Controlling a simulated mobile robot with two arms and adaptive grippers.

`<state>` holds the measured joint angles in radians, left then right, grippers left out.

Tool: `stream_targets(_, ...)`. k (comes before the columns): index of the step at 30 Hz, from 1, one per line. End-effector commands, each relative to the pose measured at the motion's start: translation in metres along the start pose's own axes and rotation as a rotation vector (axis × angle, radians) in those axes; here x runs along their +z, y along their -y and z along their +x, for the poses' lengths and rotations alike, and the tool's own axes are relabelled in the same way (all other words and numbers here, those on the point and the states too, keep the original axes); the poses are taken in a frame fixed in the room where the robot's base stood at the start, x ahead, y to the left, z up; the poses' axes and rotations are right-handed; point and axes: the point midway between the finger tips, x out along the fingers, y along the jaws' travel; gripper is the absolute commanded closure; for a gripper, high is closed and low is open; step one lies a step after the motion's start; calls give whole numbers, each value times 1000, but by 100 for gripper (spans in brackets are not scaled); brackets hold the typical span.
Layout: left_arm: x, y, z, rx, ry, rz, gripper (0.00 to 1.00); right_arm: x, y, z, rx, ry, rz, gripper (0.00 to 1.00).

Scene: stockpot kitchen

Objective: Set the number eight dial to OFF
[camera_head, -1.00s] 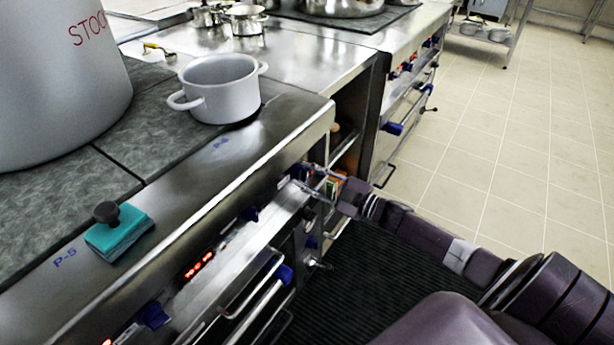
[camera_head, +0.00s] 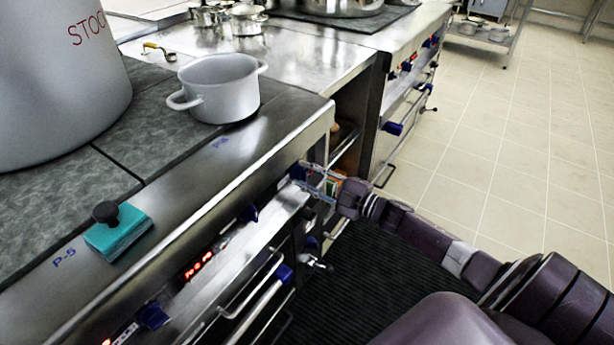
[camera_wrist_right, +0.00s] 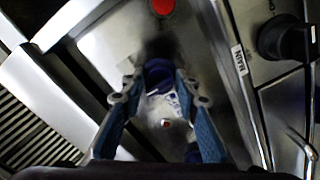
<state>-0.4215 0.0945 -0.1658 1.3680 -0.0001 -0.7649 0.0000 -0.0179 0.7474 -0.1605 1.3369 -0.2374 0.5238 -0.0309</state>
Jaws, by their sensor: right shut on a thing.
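A dark blue dial (camera_head: 298,172) sits on the stove's front panel, near the right end of this stove. My right gripper (camera_head: 304,176) reaches it from the right. In the right wrist view, the gripper (camera_wrist_right: 158,78) has its two blue-padded fingers on either side of the dial (camera_wrist_right: 158,70), shut on it. The fingers hide part of the dial, and its pointer and the marks around it are too small to read. A blue label (camera_head: 219,141) is on the stove edge above; its number is hard to read. My left gripper is not in view.
Other blue dials (camera_head: 153,315) line the same panel, with red lit displays between them. Oven handles (camera_head: 258,303) stick out below. A red light (camera_wrist_right: 163,7) shows in the right wrist view.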

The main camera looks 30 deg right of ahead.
Motion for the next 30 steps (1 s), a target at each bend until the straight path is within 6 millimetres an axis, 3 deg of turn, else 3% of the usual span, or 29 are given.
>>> stream_targets(1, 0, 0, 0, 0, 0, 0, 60, 0, 1, 0, -1, 0, -1, 96)
stream_targets(2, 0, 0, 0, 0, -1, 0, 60, 0, 1, 0, -1, 0, -1, 68)
stream_targets(6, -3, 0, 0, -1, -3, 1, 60, 0, 0, 0, -1, 0, -1, 53)
stream_targets(17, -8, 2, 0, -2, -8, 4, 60, 0, 1, -4, -2, 1, 0, 53)
stream_targets(23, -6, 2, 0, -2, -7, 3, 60, 0, 2, -28, -5, 1, 0, 53)
stream_targets(30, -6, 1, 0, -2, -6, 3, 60, 1, 2, -71, -4, 3, 0, 53)
